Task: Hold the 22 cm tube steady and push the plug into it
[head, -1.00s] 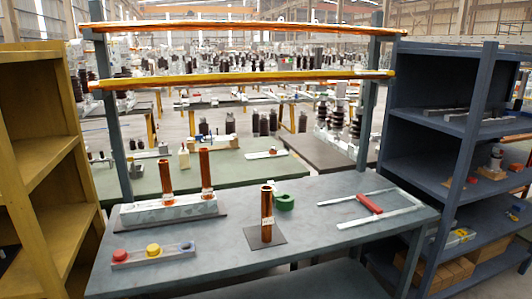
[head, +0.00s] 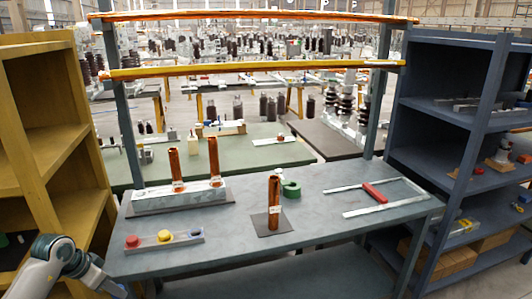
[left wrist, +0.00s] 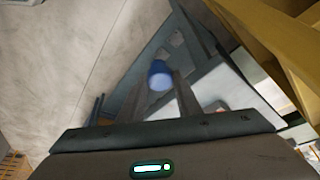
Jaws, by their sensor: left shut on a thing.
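A copper-coloured tube (head: 274,203) with a pale label stands upright on a dark square plate (head: 264,227) at the front middle of the bench. I cannot read which is 22 cm. My left gripper (head: 118,290) is at the lower left, low beside the bench's front left corner; its fingertips are not clear there. In the left wrist view my left gripper (left wrist: 161,88) is shut on a blue plug (left wrist: 160,72) between its fingertips. My right gripper is out of view.
A tray (head: 181,243) at the bench's front left holds a red plug (head: 132,241) and a yellow plug (head: 165,236); its right-hand place looks empty. A green ring (head: 291,190) and a red-handled frame (head: 374,193) lie right. A yellow shelf (head: 48,130) stands left, a blue shelf (head: 440,135) right.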

